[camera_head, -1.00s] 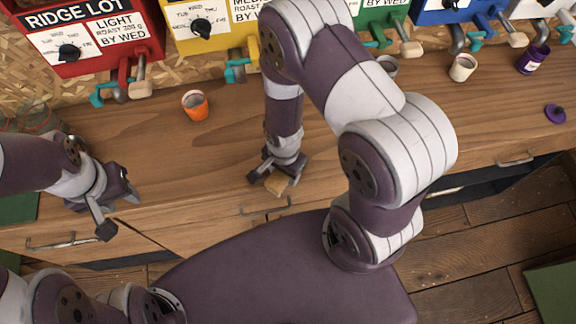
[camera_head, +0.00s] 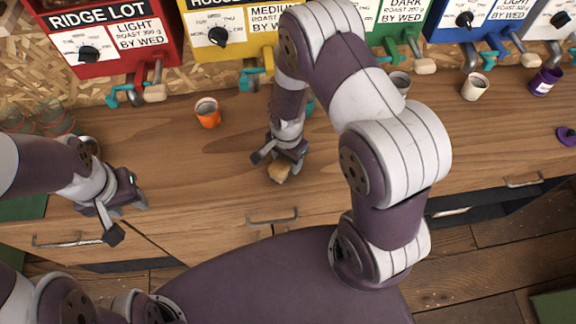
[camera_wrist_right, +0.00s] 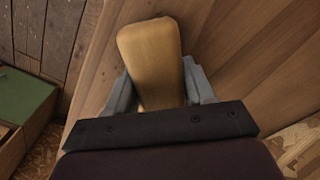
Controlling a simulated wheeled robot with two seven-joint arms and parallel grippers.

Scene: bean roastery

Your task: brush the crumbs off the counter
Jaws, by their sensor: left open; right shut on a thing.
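My right gripper (camera_head: 286,156) is shut on a tan wooden block-like handle (camera_head: 279,173), probably the brush, low over the front part of the wooden counter (camera_head: 190,160). In the right wrist view the handle (camera_wrist_right: 152,62) lies between the two grey fingers. Bristles are not visible in either view. I cannot tell whether the held thing touches the counter. My left gripper (camera_head: 128,217) is open and empty above the counter's front left edge. No crumbs can be made out on the counter.
An orange cup (camera_head: 207,113) stands left of the right gripper. A white cup (camera_head: 474,87), a purple cup (camera_head: 545,81) and a purple lid (camera_head: 567,136) are at the right. Glass jars (camera_head: 50,117) stand at the left. Coloured dispensers (camera_head: 108,40) line the back. The counter's middle is mostly clear.

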